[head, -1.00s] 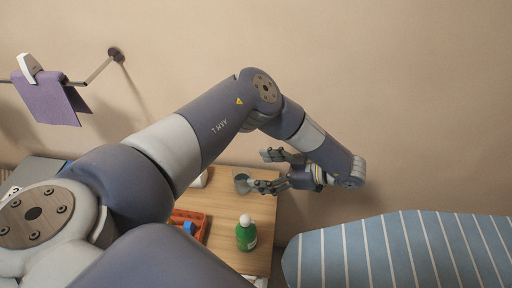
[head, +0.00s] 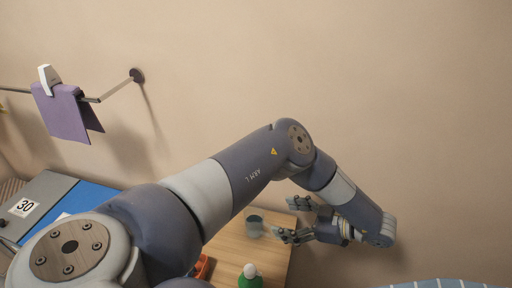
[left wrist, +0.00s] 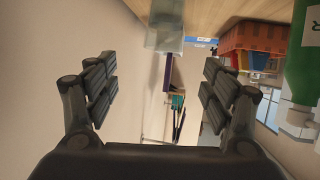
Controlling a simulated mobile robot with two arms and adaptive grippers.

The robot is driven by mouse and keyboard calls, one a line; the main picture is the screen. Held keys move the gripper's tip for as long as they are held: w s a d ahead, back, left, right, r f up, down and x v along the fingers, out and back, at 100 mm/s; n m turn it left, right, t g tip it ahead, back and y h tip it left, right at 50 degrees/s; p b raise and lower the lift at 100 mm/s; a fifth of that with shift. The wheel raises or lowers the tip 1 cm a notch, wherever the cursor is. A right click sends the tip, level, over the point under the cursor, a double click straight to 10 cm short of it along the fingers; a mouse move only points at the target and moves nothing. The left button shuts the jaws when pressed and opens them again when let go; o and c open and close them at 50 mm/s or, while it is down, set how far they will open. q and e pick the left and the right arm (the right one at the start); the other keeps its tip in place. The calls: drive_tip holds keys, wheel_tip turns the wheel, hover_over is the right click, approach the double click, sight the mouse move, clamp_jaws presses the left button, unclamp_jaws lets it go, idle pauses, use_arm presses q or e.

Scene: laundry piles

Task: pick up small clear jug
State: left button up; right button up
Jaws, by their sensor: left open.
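The small clear jug (head: 254,226) stands upright on a wooden table, a greyish see-through vessel. My left gripper (head: 284,218) is open and empty, just right of the jug in the head view, with its fingers pointing left towards it. In the left wrist view the jug (left wrist: 165,36) shows at the top, upside down, beyond the open fingertips of the left gripper (left wrist: 158,68). The jug is apart from the fingers. My right gripper is not in view.
A green bottle with a white cap (head: 250,279) and an orange basket (left wrist: 258,38) are also there. A purple cloth (head: 65,116) hangs on a wall rail. A blue striped surface (head: 440,284) lies at the lower right.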

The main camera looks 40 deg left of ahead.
sight(263, 223)
use_arm(q)
drive_tip(key=a+f, duration=0.1)
drive_tip(key=s+a+f, duration=0.1)
drive_tip(key=a+f, duration=0.1)
drive_tip(key=a+f+b, duration=0.1)
drive_tip(key=a+f, duration=0.1)
drive_tip(key=shift+s, duration=0.3)
drive_tip(key=shift+f+p+x, duration=0.15)
drive_tip(key=shift+p+x, duration=0.05)
drive_tip(key=shift+x, duration=1.15)
drive_tip(key=shift+f+p+x, duration=0.15)
drive_tip(key=shift+p+x, duration=0.05)
drive_tip(key=shift+x, duration=1.15)
drive_tip(key=shift+d, duration=0.25)
drive_tip(key=c, duration=1.1)
drive_tip(key=shift+c, duration=0.3)
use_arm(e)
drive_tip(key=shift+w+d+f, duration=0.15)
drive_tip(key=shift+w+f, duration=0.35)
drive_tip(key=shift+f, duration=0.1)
